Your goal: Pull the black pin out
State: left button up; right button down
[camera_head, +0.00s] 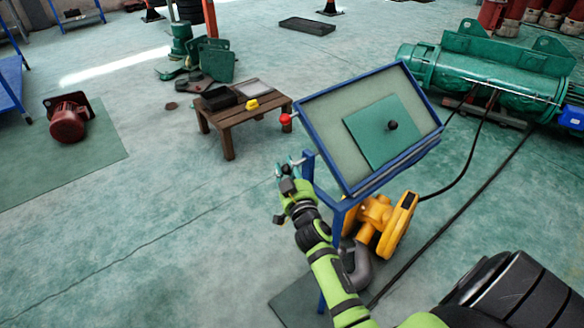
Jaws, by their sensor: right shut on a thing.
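My right gripper (291,169) is at the left side of the blue-framed tilted panel (322,112), below the red knob (286,119). It is shut on the black pin, which its fingers largely hide; I cannot tell how far the pin sits in the frame. A black round knob (392,125) stands on the green plate (365,135) in the middle of the panel, apart from the gripper. My left gripper is not in view.
A low wooden table (229,118) to the left holds a black tray (219,98) and a yellow piece (252,104). A yellow blower (385,222) stands under the panel. The green hoist (490,72) lies behind right. Floor left of the gripper is clear.

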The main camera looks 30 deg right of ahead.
jog(key=a, duration=0.3)
jog(key=shift+s+a+f, duration=0.15)
jog(key=shift+f, duration=0.15)
jog(key=c, duration=1)
grip_release()
jog(key=shift+a, duration=0.1)
jog(key=shift+r, duration=0.15)
